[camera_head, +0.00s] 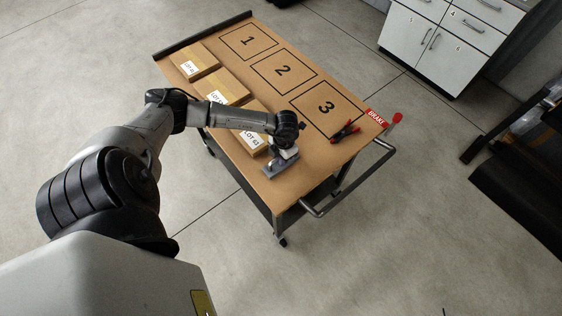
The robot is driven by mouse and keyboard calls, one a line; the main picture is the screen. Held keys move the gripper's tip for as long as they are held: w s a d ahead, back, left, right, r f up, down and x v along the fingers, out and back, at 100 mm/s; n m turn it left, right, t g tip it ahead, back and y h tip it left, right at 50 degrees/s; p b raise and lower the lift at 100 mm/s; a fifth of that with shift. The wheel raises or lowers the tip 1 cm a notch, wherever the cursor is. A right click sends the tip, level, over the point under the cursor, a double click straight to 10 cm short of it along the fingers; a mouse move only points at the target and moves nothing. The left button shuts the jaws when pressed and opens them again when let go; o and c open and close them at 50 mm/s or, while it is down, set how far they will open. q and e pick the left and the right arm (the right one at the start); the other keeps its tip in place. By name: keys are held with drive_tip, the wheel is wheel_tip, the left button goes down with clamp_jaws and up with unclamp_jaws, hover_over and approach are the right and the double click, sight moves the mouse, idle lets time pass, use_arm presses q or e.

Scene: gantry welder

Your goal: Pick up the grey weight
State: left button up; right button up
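A grey block (278,170), which looks like the grey weight, lies at the near front part of the brown cart top. My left arm reaches in from the left, and my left gripper (284,153) points down right over the block. The gripper's wrist hides the fingers and part of the block. I cannot tell whether the fingers are open or shut, or whether they touch the block. My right gripper is out of view.
The cart top (226,55) has squares marked 1, 2 and 3, all empty. Cardboard boxes (196,62) with lot labels lie along its left side. A red and black clamp (345,132) lies beside square 3. A red brake lever (397,117) and handle (362,178) stick out at right.

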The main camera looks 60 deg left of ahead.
use_arm(q)
clamp_jaws()
drive_tip(key=shift+w+r, duration=0.1)
idle(0.9)
